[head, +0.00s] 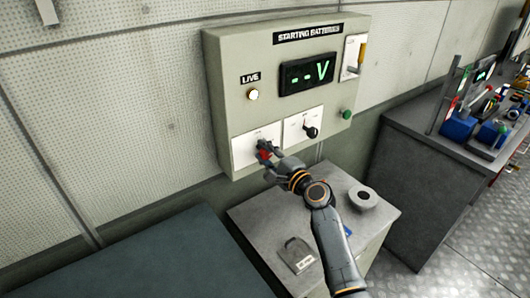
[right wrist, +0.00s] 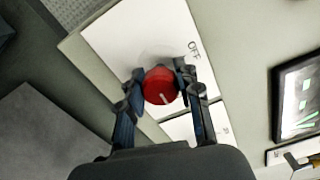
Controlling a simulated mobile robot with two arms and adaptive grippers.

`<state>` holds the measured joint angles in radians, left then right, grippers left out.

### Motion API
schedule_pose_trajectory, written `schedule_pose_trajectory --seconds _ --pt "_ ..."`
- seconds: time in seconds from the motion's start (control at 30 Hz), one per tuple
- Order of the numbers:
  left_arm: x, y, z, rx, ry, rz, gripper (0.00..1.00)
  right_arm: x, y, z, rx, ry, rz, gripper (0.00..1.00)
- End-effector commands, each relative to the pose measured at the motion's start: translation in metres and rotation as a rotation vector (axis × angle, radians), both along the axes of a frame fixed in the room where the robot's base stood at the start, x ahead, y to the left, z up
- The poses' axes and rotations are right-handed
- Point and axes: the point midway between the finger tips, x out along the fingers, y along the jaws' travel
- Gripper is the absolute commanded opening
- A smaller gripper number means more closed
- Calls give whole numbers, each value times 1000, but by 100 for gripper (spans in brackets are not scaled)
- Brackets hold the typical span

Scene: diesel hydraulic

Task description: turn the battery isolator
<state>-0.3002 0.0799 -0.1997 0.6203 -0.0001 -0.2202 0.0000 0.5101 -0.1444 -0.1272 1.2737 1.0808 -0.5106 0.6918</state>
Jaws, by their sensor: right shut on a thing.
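The battery isolator is a red round knob (right wrist: 160,87) with a pale line on its face, set on a white plate (right wrist: 120,40). The word OFF shows on the plate in the right wrist view. In the head view the knob (head: 264,155) sits at the lower left of the beige STARTING BATTERIES panel (head: 235,105), partly hidden by my gripper. My right gripper (head: 268,152) is shut on the knob, with one finger on each side of it in the right wrist view (right wrist: 161,84). My left gripper is not in view.
The panel also has a dark display (head: 307,73) reading "--V", a lit LIVE lamp (head: 253,94), a black key switch (head: 311,131), a green button (head: 347,114) and a yellow-handled lever (head: 360,54). A grey cabinet (head: 255,225) below holds a padlock-like item (head: 297,255) and a round roll (head: 363,198).

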Motion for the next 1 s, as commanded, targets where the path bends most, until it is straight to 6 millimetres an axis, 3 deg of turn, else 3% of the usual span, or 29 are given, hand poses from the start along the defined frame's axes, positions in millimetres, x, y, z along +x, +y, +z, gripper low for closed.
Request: schedule_pose_trajectory --seconds 0.2,0.23,0.33,0.73,1.0 --pt "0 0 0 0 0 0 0 0 0 0 2 2 -1 2" --pt "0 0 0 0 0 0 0 0 0 0 2 2 -1 38" --pt "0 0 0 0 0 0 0 0 0 0 1 1 -1 58" --pt "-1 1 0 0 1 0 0 -4 -3 -1 0 0 -1 58" --pt "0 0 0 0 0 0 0 -37 -28 -2 -2 0 -2 58"
